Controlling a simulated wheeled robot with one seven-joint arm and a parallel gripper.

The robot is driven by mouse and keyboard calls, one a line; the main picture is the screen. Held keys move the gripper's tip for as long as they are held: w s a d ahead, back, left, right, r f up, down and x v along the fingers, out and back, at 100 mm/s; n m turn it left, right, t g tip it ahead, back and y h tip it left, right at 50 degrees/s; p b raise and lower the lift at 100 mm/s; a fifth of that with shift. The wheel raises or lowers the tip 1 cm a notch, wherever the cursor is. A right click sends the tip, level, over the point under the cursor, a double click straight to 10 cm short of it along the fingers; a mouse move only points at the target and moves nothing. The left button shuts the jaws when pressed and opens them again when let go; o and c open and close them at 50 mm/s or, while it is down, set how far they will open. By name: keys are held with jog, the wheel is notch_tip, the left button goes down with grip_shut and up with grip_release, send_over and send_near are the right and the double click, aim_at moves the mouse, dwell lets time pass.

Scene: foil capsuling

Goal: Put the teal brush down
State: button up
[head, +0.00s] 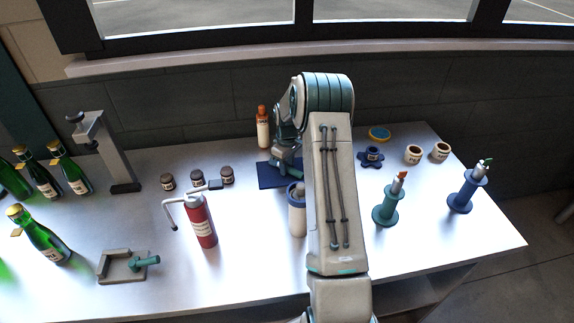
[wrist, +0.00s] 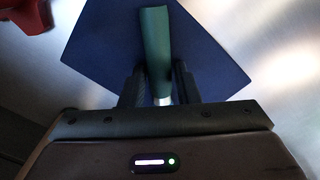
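The teal brush (wrist: 155,45) shows in the wrist view as a teal handle with a pale metal end near my gripper. My gripper (wrist: 160,72) has a dark finger close against each side of the handle and appears shut on it. The brush is over the dark blue mat (wrist: 105,45). I cannot tell whether it touches the mat. In the head view the mat (head: 268,182) lies on the table (head: 250,260), and my arm hides most of the gripper and brush.
Left of the mat are small dark jars (head: 197,177) and a red canister (head: 202,228). A white cylinder (head: 297,215) stands in front, and an orange-capped bottle (head: 263,128) behind. Teal (head: 384,210) and blue (head: 462,195) spool-shaped holders stand right. Green bottles (head: 45,240) are far left.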

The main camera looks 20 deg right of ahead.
jog(key=shift+o, duration=1.3)
jog(key=shift+r, duration=0.25)
notch_tip(320, 180, up, 11)
jog(key=b, duration=0.2)
jog(key=s+a+r+m, duration=0.1)
jog(key=s+a+r, duration=0.5)
jog(key=r, duration=0.2)
jog(key=s+a+r+m+t, duration=0.2)
jog(key=s+a+r, duration=0.45)
jog(key=s, duration=0.35)
jog(key=s+a+f+m, duration=0.1)
jog(key=s+a, duration=0.2)
jog(key=s, duration=0.6)
jog(key=s+a+f+m+t, duration=0.1)
jog(key=s+a, duration=0.2)
jog(key=s, duration=0.6)
jog(key=shift+s+f+m, duration=0.15)
jog(key=shift+f+m, duration=0.25)
